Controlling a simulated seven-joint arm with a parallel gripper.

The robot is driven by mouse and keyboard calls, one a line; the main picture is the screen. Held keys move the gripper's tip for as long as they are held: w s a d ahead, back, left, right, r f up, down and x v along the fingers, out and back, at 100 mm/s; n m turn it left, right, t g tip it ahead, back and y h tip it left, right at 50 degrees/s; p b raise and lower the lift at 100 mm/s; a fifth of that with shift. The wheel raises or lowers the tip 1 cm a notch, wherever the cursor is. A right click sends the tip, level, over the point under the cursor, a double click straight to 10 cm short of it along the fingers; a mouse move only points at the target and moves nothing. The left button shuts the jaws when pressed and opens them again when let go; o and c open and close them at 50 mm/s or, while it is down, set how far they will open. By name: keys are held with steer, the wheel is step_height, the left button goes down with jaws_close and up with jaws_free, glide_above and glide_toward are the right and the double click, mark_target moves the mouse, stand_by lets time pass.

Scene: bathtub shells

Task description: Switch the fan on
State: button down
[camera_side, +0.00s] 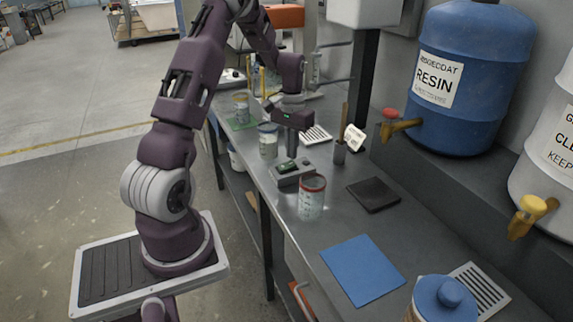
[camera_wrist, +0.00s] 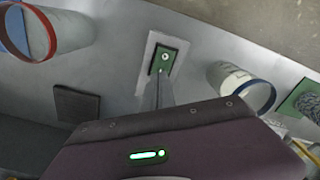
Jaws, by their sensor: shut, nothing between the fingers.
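A grey box with a small green panel (camera_side: 287,167) sits on the metal bench in the side view. In the wrist view it shows as a pale plate with a green panel (camera_wrist: 165,57) bearing a round white mark, which looks like the switch. My gripper (camera_side: 291,154) points down just above this box, with its fingers together and empty. In the wrist view the fingertips (camera_wrist: 160,80) overlap the lower edge of the green panel. I cannot tell whether they touch it. I cannot make out a fan in either view.
A red-rimmed clear cup (camera_side: 312,198) stands close in front of the box, and another cup (camera_side: 268,142) stands left of it. A holder (camera_side: 340,152) with a stick and label, and a dark square pad (camera_side: 374,194), lie to the right. A blue sheet (camera_side: 362,270) lies nearer.

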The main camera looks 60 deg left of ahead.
mark_target(292, 163)
steer(key=shift+f, duration=1)
stand_by(0.4)
steer(key=shift+r, duration=3.55)
